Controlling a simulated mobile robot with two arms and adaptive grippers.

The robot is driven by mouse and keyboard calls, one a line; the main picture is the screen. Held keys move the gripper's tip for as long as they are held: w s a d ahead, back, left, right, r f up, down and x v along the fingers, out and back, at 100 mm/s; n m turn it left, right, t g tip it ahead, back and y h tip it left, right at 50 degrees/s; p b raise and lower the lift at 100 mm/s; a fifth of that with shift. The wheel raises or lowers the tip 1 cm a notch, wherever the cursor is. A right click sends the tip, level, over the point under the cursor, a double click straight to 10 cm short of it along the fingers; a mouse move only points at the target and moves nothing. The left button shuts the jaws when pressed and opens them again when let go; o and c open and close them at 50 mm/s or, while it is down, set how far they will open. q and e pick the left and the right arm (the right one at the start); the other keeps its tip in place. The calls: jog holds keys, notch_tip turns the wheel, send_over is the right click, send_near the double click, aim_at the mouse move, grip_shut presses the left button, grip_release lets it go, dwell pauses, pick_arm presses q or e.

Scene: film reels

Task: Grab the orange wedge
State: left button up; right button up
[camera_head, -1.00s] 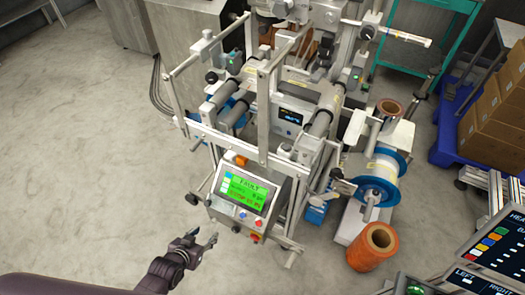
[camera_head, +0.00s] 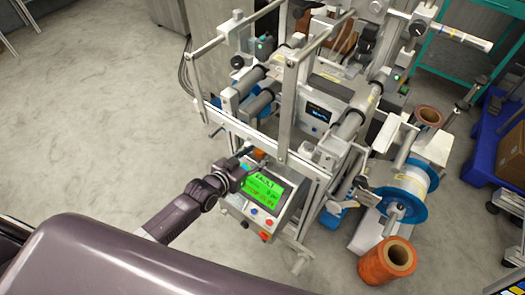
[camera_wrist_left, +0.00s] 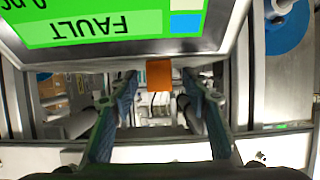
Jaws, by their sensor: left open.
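The orange wedge (camera_wrist_left: 159,74) shows in the left wrist view as a small orange block below the edge of the green "FAULT" screen. It lies between the tips of my left gripper (camera_wrist_left: 160,88), whose two fingers are spread with a gap on either side of it. In the head view the wedge (camera_head: 259,154) is a small orange patch just behind the top of the control panel. My left gripper (camera_head: 245,164) is at that panel's upper edge, partly blending with the machine. I cannot tell its exact depth relative to the wedge. My right gripper is not in view.
The control panel (camera_head: 264,197) with its green screen is right beside the gripper. Metal frame posts and rollers (camera_head: 262,101) of the machine stand close behind. An orange reel (camera_head: 388,263) stands on the floor at the right. The floor at the left (camera_head: 90,130) is clear.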

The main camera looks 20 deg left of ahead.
pick_arm(q)
jog(key=shift+x, duration=1)
jog(key=c, duration=1.1)
jog(key=shift+r, duration=0.1)
